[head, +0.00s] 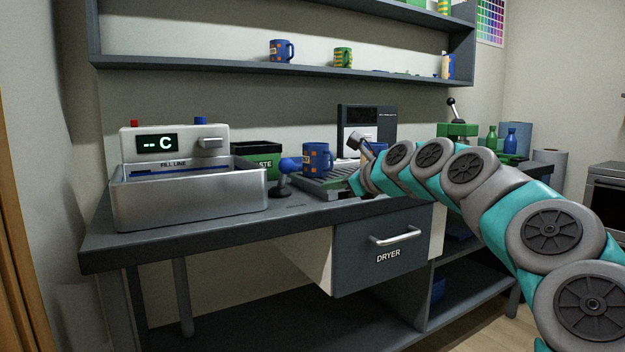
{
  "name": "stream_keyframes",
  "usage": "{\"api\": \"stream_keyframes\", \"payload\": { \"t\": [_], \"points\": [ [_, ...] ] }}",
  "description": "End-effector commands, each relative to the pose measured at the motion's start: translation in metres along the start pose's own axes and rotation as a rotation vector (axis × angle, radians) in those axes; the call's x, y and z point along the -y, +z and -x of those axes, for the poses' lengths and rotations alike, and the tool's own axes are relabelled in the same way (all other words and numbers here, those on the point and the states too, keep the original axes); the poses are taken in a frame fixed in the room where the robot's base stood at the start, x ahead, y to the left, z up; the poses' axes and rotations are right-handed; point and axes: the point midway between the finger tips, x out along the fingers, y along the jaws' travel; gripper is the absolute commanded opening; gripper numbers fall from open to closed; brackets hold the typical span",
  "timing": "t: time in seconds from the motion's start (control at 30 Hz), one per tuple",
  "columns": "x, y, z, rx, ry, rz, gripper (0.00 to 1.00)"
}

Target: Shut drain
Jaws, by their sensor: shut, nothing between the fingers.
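A metal basin (190,198) stands on the left of the counter, with "FILL LINE" on its back wall and a dark blue surface showing inside.
A blue mug (317,160) stands on a slatted rack (330,186) between handle and gripper. A control panel (174,142) reading "-- C" and a waste bin (256,152) are behind the basin. The dryer drawer (385,252) is below the counter. A shelf (200,67) with mugs hangs above.

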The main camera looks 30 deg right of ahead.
Motion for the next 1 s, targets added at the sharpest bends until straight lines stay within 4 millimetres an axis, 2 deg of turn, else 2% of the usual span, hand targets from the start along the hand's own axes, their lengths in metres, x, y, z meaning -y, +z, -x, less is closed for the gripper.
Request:
{"api": "stream_keyframes", "payload": {
  "t": [0.53, 0.7, 1.0],
  "points": [
    [-0.001, 0.001, -0.096, -0.001, 0.003, 0.001, 0.00],
    [0.000, 0.025, -0.101, 0.002, -0.001, 0.003, 0.00],
    [-0.001, 0.039, -0.105, -0.001, 0.002, 0.002, 0.00]
  ]
}}
